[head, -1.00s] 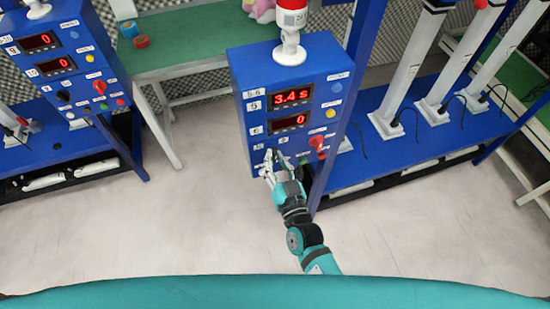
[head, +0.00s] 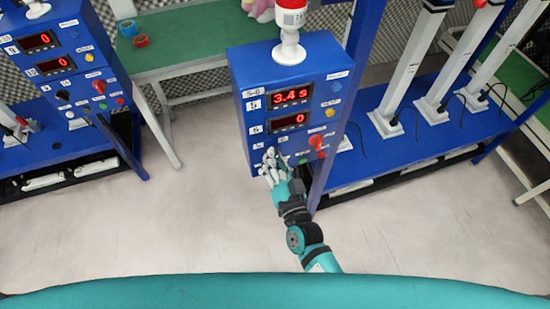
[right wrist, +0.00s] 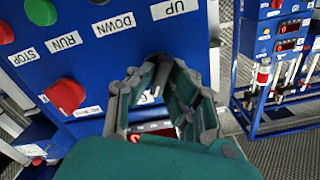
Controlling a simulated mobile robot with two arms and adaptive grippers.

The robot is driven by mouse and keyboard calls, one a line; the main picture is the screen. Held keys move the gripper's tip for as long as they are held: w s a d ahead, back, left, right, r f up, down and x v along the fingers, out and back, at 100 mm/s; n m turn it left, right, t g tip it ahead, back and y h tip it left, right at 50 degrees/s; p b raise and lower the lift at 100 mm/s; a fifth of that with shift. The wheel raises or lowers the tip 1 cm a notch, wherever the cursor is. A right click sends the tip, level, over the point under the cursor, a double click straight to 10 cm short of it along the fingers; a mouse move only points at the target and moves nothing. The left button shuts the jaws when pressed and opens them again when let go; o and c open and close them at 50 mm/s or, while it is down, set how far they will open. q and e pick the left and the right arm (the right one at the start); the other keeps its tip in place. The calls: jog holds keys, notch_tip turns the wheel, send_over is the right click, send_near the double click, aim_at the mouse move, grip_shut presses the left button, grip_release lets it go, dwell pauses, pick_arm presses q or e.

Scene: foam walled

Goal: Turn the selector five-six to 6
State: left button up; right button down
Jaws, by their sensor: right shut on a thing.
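In the right wrist view the gripper (right wrist: 158,75) reaches the panel face, with a white label partly showing between the fingers. My left gripper is not in view.
A blue post (head: 345,100) stands close right. Another blue box (head: 62,55) is at the left. The floor between is clear.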

jog(key=c, duration=1.3)
grip_release()
jog(key=v, duration=1.2)
